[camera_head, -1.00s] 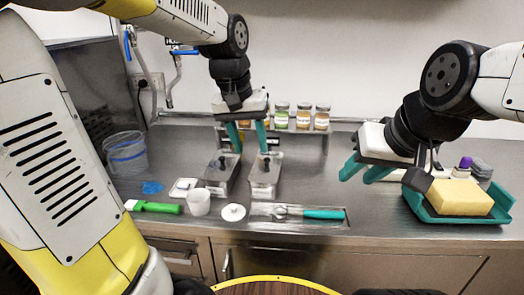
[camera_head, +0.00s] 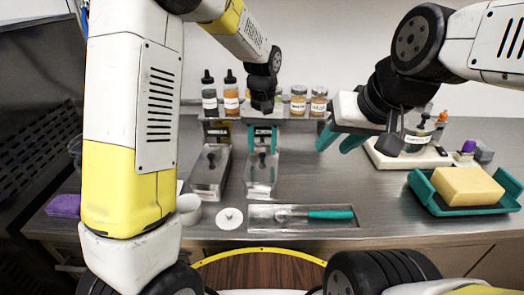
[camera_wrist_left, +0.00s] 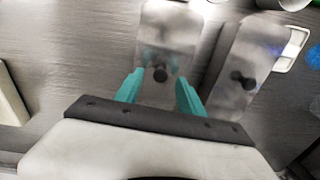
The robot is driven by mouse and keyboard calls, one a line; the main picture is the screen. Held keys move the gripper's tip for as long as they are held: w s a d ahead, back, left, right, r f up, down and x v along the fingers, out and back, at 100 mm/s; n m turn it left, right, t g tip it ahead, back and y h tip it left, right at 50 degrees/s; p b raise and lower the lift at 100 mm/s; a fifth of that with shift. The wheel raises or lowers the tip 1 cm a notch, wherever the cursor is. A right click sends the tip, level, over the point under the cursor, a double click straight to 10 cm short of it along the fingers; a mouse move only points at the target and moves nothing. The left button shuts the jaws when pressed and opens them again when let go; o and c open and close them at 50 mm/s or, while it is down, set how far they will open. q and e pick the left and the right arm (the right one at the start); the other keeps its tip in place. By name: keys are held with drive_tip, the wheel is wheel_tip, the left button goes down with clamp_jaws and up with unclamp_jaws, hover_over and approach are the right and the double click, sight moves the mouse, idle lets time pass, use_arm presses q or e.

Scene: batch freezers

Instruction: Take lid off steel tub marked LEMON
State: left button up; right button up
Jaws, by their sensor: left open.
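Two lidded steel tubs stand side by side in the head view: a left tub (camera_head: 209,178) and a right tub (camera_head: 261,178). Each lid has a black knob. I cannot read LEMON on either tub; a dark label stands behind the left one, and my gripper covers the area behind the right one. My left gripper (camera_head: 262,143) is open and empty above the right tub's rear part. In the left wrist view, its teal fingers (camera_wrist_left: 160,92) point at the tub, with the black knob (camera_wrist_left: 160,74) between their lines. My right gripper (camera_head: 340,143) is open and empty, off to the right.
A rear shelf holds dropper bottles (camera_head: 231,93) and jars (camera_head: 298,100). A white round lid (camera_head: 229,218) and a recessed tray (camera_head: 290,225) with a teal-handled tool (camera_head: 330,214) lie in front. A yellow sponge (camera_head: 468,186) sits in a teal tray (camera_head: 424,190) at right.

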use_arm(q)
drive_tip(key=shift+f, duration=0.9)
drive_tip(key=shift+c, duration=0.5)
clamp_jaws()
drive_tip(key=shift+r, duration=0.1)
